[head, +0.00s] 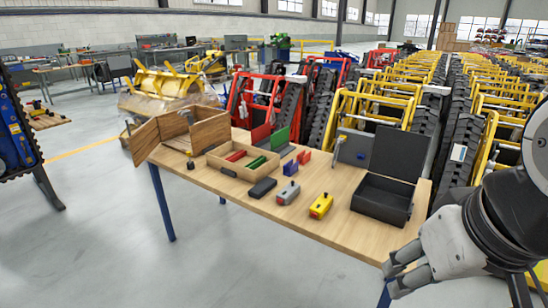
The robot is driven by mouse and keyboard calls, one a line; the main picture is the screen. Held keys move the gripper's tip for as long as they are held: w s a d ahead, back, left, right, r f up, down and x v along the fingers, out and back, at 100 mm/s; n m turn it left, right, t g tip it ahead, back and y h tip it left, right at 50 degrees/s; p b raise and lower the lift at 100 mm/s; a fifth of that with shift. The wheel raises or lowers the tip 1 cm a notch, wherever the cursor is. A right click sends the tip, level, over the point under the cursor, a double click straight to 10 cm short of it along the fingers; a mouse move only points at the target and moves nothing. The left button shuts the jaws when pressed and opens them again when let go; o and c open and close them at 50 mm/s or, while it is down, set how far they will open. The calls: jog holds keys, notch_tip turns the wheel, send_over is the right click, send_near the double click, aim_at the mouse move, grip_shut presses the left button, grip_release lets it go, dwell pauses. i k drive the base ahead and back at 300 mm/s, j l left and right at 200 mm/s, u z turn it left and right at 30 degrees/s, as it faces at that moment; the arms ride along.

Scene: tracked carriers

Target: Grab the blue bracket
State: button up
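A small blue bracket (290,168) stands on the wooden table, right of the shallow wooden tray and in front of a small red part (304,157). My gripper (391,279) is at the lower right, beyond the table's front right edge. It is well apart from the bracket and nearer to the camera. Its two fingers are spread with a gap between them, and nothing shows in it.
On the table (345,228) are a wooden box (205,130), a shallow tray (228,172) with red and green parts, a black block (262,187), a grey-red block (288,193), a yellow block (321,206) and an open black case (385,198). A grey panel stands behind.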

aim_at(291, 168)
jog(key=i+j, duration=0.35)
jog(key=i, duration=0.25)
jog(key=i+j, duration=0.35)
jog(key=i, duration=0.25)
jog(key=i+j, duration=0.35)
jog(key=i, duration=0.25)
jog(key=i+j+z, duration=0.1)
jog(key=i+j, duration=0.3)
jog(key=i, duration=0.2)
